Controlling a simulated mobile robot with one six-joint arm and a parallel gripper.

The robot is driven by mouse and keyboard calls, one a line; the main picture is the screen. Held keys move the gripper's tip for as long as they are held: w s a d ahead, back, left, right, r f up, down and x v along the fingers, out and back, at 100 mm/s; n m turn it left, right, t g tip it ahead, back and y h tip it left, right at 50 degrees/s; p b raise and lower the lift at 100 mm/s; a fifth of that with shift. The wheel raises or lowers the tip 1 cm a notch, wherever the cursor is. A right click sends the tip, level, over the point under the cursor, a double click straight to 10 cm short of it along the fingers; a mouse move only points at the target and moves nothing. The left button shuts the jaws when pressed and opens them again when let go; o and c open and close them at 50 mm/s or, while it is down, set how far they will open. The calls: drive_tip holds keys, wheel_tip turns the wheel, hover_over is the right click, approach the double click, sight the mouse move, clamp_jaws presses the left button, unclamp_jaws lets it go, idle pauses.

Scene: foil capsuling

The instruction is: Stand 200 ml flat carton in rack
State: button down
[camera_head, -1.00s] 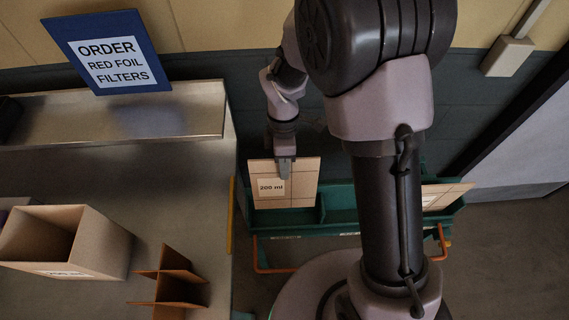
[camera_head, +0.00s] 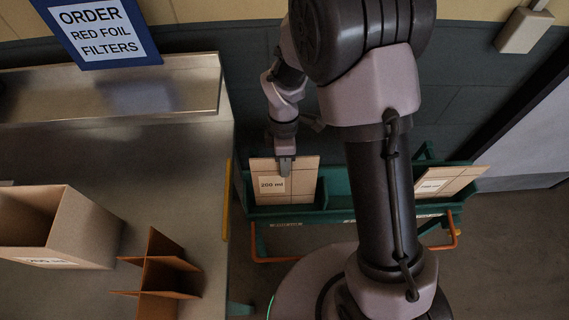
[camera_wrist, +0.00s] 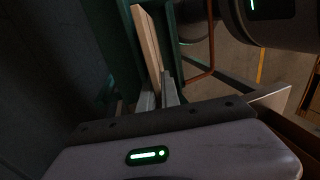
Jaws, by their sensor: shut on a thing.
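A flat tan carton (camera_head: 298,187) with a white "200 ml" label stands upright in the left end of the green rack (camera_head: 334,186). My gripper (camera_head: 285,168) is shut on the carton's top edge from above. In the wrist view the fingers (camera_wrist: 160,98) pinch the carton (camera_wrist: 148,48), seen edge-on, with the green rack around it. Whether the carton's bottom touches the rack floor is hidden behind the rack's front rail.
Another flat carton (camera_head: 447,184) leans in the rack's right end. The metal bench (camera_head: 190,185) at left holds an open cardboard box (camera_head: 85,225) and a brown divider (camera_head: 160,272). An order sign (camera_head: 97,32) stands behind. My arm covers the rack's middle.

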drive_tip(key=c, duration=1.5)
unclamp_jaws()
